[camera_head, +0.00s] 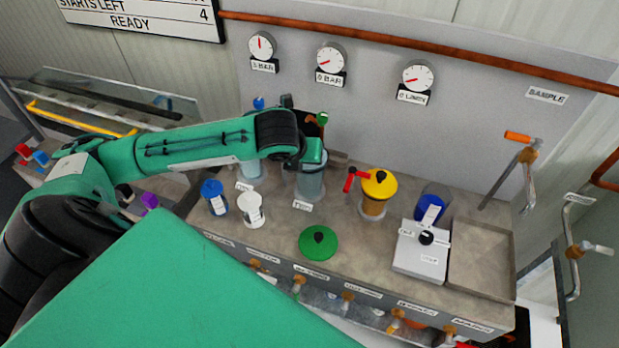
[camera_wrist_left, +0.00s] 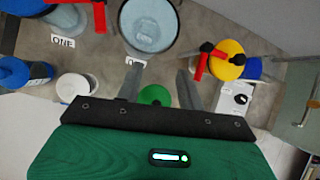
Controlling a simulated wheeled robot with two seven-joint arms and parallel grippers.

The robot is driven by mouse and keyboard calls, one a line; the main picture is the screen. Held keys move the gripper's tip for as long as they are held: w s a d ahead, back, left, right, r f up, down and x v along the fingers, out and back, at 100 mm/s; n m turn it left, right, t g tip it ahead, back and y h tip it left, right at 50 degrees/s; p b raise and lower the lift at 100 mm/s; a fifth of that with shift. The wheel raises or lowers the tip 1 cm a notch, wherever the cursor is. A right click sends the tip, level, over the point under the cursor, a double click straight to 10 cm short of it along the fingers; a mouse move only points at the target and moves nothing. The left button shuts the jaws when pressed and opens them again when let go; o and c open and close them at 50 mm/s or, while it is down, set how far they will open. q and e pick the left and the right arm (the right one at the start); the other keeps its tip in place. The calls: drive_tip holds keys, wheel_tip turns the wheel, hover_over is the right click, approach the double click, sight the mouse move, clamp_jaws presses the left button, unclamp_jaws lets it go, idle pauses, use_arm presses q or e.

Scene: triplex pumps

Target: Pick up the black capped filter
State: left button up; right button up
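I cannot make out a black capped filter for certain in either view. A small dark and pale thing (camera_head: 124,193) shows by my left arm at the left, partly hidden; I cannot tell what it is. My left gripper is above the bench near a clear cylinder (camera_head: 311,180) with a greyish inside, which also shows in the left wrist view (camera_wrist_left: 152,30). In that view the fingers of my left gripper (camera_wrist_left: 158,82) are apart with nothing between them. In the head view the arm's end hides them. My right gripper is not in view.
A blue-capped container (camera_head: 214,198), a white one (camera_head: 250,210), a green lid (camera_head: 318,243), a yellow-topped vessel (camera_head: 376,190) with a red handle and a grey box (camera_head: 420,252) stand on the bench. An empty tray (camera_head: 482,262) is at right. A purple block (camera_head: 149,201) is at left.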

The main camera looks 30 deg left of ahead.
use_arm(q)
drive_tip(key=shift+m+y, duration=0.3)
drive_tip(key=shift+m, duration=0.6)
drive_tip(key=w+a+f+p, duration=0.1)
drive_tip(key=w+f, duration=0.1)
drive_tip(key=f, duration=0.1)
drive_tip(key=w+a+f+p, duration=0.1)
drive_tip(key=w+f, duration=0.1)
drive_tip(key=f, duration=0.1)
drive_tip(key=w+a+f+p, duration=0.1)
drive_tip(key=w+a+f, duration=0.1)
drive_tip(key=w+f, duration=0.1)
drive_tip(key=shift+w+f, duration=0.15)
drive_tip(key=shift+f, duration=0.05)
drive_tip(key=shift+c, duration=0.2)
clamp_jaws()
